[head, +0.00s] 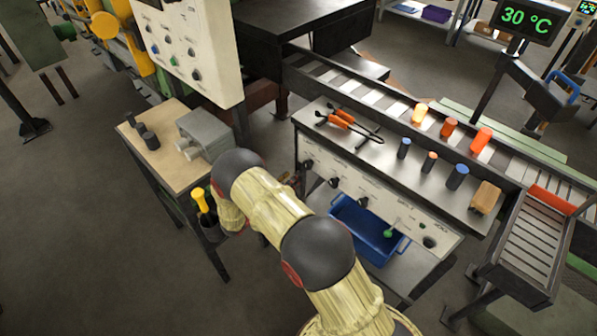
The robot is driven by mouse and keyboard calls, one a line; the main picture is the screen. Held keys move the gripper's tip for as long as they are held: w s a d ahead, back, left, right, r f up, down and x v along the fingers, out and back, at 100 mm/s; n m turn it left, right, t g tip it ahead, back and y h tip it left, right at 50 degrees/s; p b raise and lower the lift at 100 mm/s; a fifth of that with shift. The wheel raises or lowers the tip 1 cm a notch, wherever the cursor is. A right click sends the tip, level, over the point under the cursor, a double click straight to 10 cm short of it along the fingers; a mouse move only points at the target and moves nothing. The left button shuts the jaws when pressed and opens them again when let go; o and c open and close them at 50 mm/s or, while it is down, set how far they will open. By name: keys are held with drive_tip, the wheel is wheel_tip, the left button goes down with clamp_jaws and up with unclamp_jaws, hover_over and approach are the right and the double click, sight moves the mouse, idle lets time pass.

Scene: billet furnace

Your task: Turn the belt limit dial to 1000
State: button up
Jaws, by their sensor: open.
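The control panel (345,190) is the pale front face of the steel bench in the head view. It carries a row of dark dials: one at the left end (307,164), one beside it (334,182) and one further right (362,203). A green-headed knob (389,232) and a round black fitting (429,242) follow to the right. The labels are too small to read, so I cannot tell which is the belt limit dial. My gripper (291,180) is mostly hidden behind my arm; a small dark part shows close to the left-end dial, contact unclear. It is open and nothing shows in it.
A conveyor (370,98) with glowing billets runs behind. A blue bin (365,232) sits below the panel. A wooden-topped table (165,160) stands left. A display (527,18) reads 30 °C.

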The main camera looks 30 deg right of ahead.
drive_tip(key=v, duration=0.5)
idle(0.5)
